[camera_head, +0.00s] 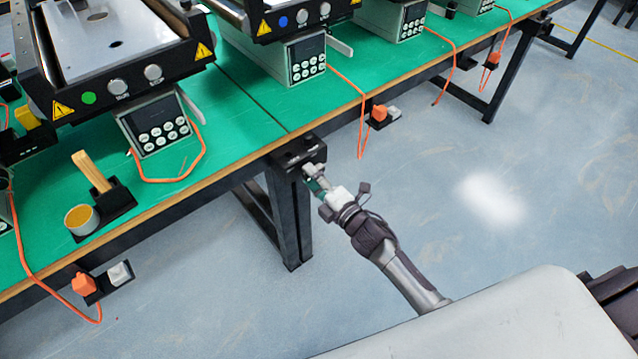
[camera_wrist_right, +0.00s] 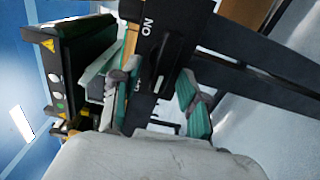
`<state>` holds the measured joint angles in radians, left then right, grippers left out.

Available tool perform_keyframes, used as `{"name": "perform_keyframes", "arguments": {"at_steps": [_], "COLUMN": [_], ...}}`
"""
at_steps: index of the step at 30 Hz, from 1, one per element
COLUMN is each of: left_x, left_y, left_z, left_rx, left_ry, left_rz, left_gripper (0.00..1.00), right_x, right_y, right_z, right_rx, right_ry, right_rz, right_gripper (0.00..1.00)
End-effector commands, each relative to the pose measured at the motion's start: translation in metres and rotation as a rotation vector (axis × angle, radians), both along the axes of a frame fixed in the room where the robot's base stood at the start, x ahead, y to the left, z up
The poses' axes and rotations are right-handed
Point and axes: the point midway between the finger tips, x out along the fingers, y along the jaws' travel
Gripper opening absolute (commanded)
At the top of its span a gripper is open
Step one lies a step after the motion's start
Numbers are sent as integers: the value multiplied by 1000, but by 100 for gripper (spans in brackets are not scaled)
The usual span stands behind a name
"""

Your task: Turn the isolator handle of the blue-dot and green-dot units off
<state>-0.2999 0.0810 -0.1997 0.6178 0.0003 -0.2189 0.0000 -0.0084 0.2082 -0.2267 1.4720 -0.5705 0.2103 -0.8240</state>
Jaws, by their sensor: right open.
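The green-dot unit (camera_head: 88,98) stands at the left of the green bench in the head view. The blue-dot unit (camera_head: 283,21) stands further right. A black isolator box (camera_head: 300,155) is at the bench's front edge, above a table leg. My right gripper (camera_head: 314,180) is at the front of this box, open. In the right wrist view the black box face (camera_wrist_right: 148,28) carries an "ON" mark and a raised dark handle (camera_wrist_right: 170,68). The green-padded fingers of my right gripper (camera_wrist_right: 155,82) are either side of it, apart. Contact cannot be told. My left gripper is not in view.
Socket blocks with orange plugs (camera_head: 378,114) (camera_head: 84,284) hang below the bench edge. Orange cables loop over the front. A wooden-handled tool (camera_head: 92,172) and a yellow tin (camera_head: 82,218) stand on the bench at left. The floor right of my right arm is clear.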

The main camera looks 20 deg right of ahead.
Motion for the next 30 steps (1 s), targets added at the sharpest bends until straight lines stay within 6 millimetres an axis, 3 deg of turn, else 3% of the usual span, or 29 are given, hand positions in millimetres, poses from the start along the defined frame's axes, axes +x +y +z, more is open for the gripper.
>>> {"name": "perform_keyframes", "arguments": {"at_steps": [18,30], "left_x": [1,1], "left_y": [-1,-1], "left_z": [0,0], "left_rx": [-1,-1], "left_ry": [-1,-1], "left_rz": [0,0], "left_gripper": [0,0], "right_x": [-101,-112], "right_y": [-36,-41], "right_z": [-1,0], "right_rx": [-1,-1], "right_ry": [3,1], "right_rz": [0,0], "right_gripper": [44,44]}}
